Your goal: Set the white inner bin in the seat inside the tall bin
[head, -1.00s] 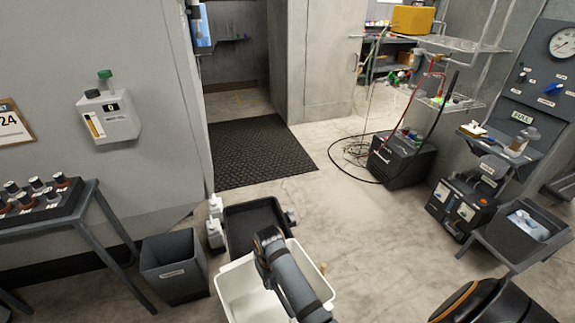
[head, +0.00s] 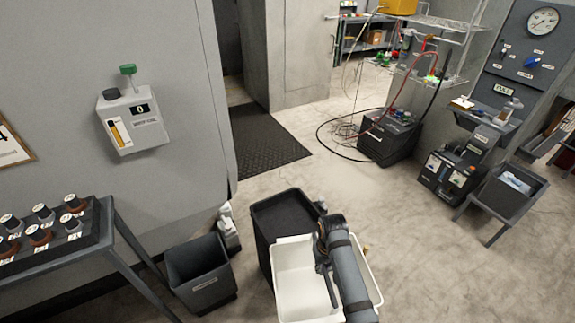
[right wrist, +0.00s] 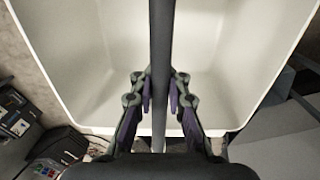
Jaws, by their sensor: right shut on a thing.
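The white inner bin (head: 291,257) is held upright at the bottom middle of the head view. A grey bar (right wrist: 160,50) crosses its opening. My right gripper (head: 322,264) is shut on this bar; in the right wrist view its fingers (right wrist: 159,88) sit on both sides of it, above the white interior. The tall bin (head: 264,232), black and open-topped, stands just behind and left of the white bin. The white bin hides its near right part, and I cannot see the seat inside. Whether the two bins touch I cannot tell. My left gripper is not in view.
A smaller grey bin (head: 202,285) and white bottles (head: 229,236) stand left of the tall bin. A rack table with several jars (head: 72,228) is at the left. A black box with cables (head: 388,138) stands behind.

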